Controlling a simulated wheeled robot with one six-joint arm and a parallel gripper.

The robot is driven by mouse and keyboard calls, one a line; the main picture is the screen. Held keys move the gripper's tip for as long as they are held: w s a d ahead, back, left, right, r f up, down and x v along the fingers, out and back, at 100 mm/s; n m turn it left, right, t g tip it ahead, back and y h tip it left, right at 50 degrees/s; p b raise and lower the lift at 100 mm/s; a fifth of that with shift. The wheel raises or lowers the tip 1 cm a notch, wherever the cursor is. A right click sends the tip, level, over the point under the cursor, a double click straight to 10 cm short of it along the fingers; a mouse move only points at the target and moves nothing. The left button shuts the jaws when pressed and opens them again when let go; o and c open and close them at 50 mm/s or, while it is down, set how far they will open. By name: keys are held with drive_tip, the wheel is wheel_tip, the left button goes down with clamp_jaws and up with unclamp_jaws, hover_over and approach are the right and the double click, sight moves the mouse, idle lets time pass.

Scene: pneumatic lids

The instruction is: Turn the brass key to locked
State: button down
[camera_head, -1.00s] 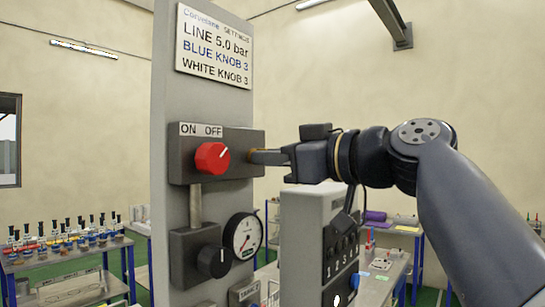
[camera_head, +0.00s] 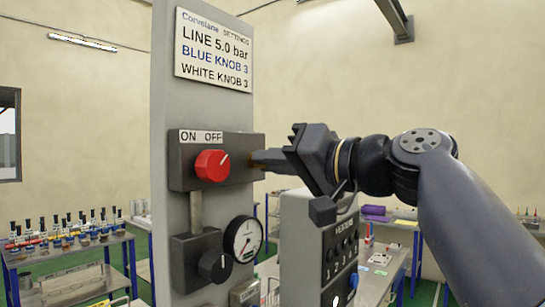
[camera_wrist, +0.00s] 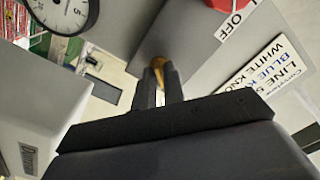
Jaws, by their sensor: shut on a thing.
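The brass key (camera_wrist: 158,63) sticks out of the right side face of the dark grey ON/OFF box (camera_head: 184,174). Only a small yellow-brown part of it shows, between my fingertips. My gripper (camera_head: 254,160) reaches in from the right, its fingers shut on the key close to the box. The gripper body is rolled, one corner high and the other low. In the wrist view the two dark fingers (camera_wrist: 161,76) stand close together on either side of the key. I cannot read any lock marking, and most of the key is hidden.
A red knob (camera_head: 212,166) sits on the box front under an ON OFF label. A black knob (camera_head: 214,265) and a gauge (camera_head: 243,239) are below. A grey numbered cabinet (camera_head: 298,250) stands under my gripper. A settings sign (camera_head: 214,50) is above.

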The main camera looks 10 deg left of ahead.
drive_tip(key=shift+m, duration=0.7)
drive_tip(key=c, duration=1.6)
unclamp_jaws()
drive_tip(key=shift+d, duration=0.1)
drive_tip(key=b+v, duration=0.3)
drive_tip(key=v, duration=0.7)
drive_tip(key=shift+s+d, duration=0.2)
drive_tip(key=shift+s, duration=0.05)
drive_tip(key=shift+a, duration=0.15)
drive_tip(key=p+x, duration=0.3)
drive_tip(key=x, duration=0.7)
drive_tip(key=shift+w+a, duration=0.2)
drive_tip(key=shift+w, duration=0.1)
drive_tip(key=shift+d, duration=0.1)
